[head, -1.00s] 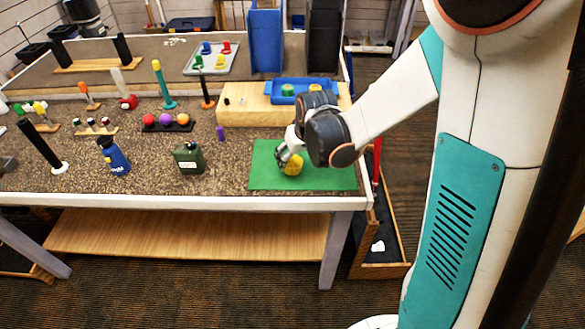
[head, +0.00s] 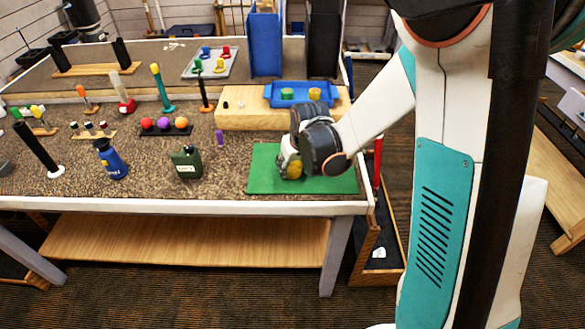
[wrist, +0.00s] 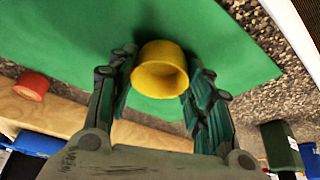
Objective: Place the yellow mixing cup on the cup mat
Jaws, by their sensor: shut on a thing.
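The yellow mixing cup (head: 294,169) is in my gripper over the left part of the green cup mat (head: 264,183). In the wrist view the yellow cup (wrist: 160,68) sits between the two fingers of my gripper (wrist: 161,85), its open rim facing the camera. The fingers are closed on its sides. The green mat (wrist: 185,25) fills the background behind the cup. I cannot tell whether the cup's base touches the mat. In the head view my gripper's wrist hides part of the cup and of the mat.
A wooden block (head: 250,121) stands behind the mat, bearing a blue tray (head: 273,101) with a green cup (head: 287,93) and an orange-yellow cup (head: 314,94). A dark green canister (head: 186,164) stands left of the mat.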

